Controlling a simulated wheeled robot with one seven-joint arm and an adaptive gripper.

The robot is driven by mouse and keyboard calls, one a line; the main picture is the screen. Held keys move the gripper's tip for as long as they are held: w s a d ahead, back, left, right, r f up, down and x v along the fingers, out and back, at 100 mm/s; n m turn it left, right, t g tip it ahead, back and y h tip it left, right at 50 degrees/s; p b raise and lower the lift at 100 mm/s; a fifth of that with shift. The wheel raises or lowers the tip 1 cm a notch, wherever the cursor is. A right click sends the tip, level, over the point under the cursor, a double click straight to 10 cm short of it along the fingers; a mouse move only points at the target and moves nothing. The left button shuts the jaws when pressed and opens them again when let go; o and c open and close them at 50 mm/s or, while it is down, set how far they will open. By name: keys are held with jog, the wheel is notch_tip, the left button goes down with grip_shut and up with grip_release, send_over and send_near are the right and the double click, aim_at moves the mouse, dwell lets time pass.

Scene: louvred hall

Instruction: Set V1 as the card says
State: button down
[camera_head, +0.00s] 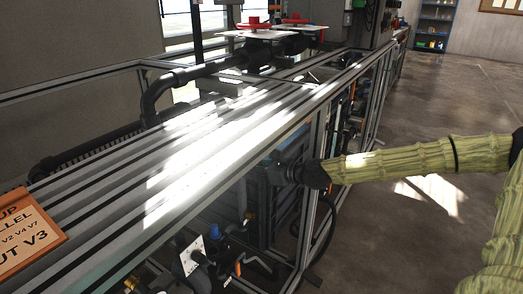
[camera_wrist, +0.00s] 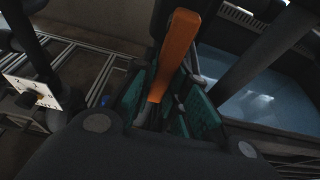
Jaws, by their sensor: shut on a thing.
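An orange lever handle (camera_wrist: 178,55) stands between the teal finger pads of my gripper (camera_wrist: 168,112) in the wrist view. The gripper is shut on this handle. No V1 label is readable on it. In the head view my gripper (camera_head: 292,173) reaches from the right into the side of the bench frame, and its fingertips and the held handle are hidden there. The orange card (camera_head: 30,238) lies at the left edge, partly cut off. Its visible text includes "UP", "LLEL", "V2 V4 V7" and "UT V3".
The slotted metal bench (camera_head: 190,150) runs away from me, with dark pipes behind. Below it are a white plate (camera_head: 192,255), a blue knob (camera_head: 214,231) and another orange handle (camera_head: 237,268). Red handwheels (camera_head: 254,23) stand at the far end. A bluish tank (camera_wrist: 255,100) is beside my gripper. Right floor is open.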

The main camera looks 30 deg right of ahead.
jog(key=c, duration=1.3)
grip_release()
jog(key=shift+c, duration=0.2)
jog(key=f+p+v, duration=0.1)
jog(key=p+v, duration=0.5)
jog(key=v, duration=0.1)
jog(key=shift+s+d, duration=0.1)
jog(key=shift+r, duration=0.2)
notch_tip(320, 180, up, 9)
jog(key=shift+r, duration=0.2)
dwell(0.6)
